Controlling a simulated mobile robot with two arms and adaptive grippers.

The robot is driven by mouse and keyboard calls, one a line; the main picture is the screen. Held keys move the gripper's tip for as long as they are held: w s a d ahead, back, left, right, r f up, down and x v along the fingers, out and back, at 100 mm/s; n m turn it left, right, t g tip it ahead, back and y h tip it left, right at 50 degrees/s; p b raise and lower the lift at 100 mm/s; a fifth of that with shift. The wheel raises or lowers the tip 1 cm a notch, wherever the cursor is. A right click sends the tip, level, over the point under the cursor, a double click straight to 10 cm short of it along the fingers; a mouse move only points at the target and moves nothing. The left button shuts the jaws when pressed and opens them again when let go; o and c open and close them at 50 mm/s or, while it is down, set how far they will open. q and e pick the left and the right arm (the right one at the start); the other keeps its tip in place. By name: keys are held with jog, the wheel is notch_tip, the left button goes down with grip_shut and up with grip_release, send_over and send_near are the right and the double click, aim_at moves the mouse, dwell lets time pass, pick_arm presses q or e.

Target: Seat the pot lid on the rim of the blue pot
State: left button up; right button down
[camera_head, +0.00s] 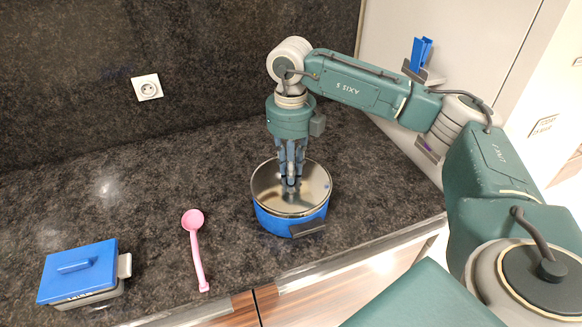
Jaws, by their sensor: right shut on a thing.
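The blue pot (276,224) stands on the dark counter, with a dark handle on its near side. The pot lid (304,203) is a shiny silver disc at the top of the pot. My right gripper (291,184) points straight down over the middle of the pot and is shut on the lid's knob, which the fingers mostly hide. The lid lies at or very close to the rim; I cannot tell whether it touches all the way round. My left gripper is not in view.
A pink ladle (196,250) lies left of the pot. A box with a blue lid (78,270) stands at the far left. A wall socket (146,87) is on the back panel. The counter between the pot and the back wall is clear.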

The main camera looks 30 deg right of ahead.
jog(key=shift+f+b, duration=0.6)
jog(key=shift+f, duration=0.25)
jog(key=c, duration=1.4)
grip_release()
jog(key=shift+c, duration=0.2)
jog(key=shift+r, duration=0.1)
notch_tip(320, 180, up, 12)
